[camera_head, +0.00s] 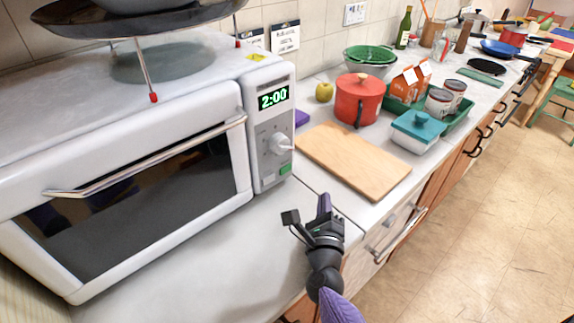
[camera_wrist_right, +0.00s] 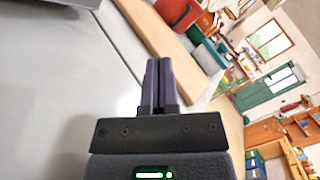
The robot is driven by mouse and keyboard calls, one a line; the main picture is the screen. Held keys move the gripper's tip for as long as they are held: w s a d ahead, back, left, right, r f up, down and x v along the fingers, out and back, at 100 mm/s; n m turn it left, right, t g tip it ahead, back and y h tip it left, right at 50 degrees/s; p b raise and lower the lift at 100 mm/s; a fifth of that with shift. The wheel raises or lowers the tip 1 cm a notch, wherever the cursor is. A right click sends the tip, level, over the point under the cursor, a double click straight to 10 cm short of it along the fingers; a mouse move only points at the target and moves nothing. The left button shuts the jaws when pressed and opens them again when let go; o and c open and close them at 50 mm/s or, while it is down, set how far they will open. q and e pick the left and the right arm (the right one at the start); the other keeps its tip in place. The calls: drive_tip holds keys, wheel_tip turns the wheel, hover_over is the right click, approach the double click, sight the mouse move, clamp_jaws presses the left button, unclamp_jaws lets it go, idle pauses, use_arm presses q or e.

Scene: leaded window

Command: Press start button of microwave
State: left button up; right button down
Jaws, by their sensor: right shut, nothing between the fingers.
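The white microwave (camera_head: 215,75) stands on the counter at the left in the head view, its door closed. Its control panel shows a green 2:00 display (camera_head: 273,97), a round knob (camera_head: 281,143) and a green start button (camera_head: 285,168) at the bottom. My right gripper (camera_head: 323,204) is in front of the panel and to its right, above the counter edge and apart from the button. In the right wrist view my right gripper (camera_wrist_right: 160,62) has its dark fingers together with nothing between them. My left gripper is out of view.
A wooden cutting board (camera_head: 352,160) lies right of the microwave. Beyond it are a red pot (camera_head: 358,99), a teal-lidded container (camera_head: 415,131) and a green tray (camera_head: 459,120) with cans and cartons. The counter in front of the microwave (camera_head: 215,260) is clear.

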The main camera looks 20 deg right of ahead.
sight(286, 169)
drive_tip(key=w+a+b, duration=0.1)
drive_tip(key=w, duration=0.1)
drive_tip(key=w+b, duration=0.1)
drive_tip(key=w, duration=0.2)
drive_tip(key=w+a+b, duration=0.1)
drive_tip(key=w, duration=0.1)
drive_tip(key=shift+w+a+f, duration=0.15)
drive_tip(key=shift+w+a, duration=0.1)
drive_tip(key=shift+a, duration=0.1)
drive_tip(key=shift+w+a, duration=0.15)
drive_tip(key=shift+w, duration=0.25)
idle(1.5)
drive_tip(key=shift+w+a+b, duration=0.15)
drive_tip(key=shift+w+b, duration=0.25)
drive_tip(key=shift+b, duration=0.05)
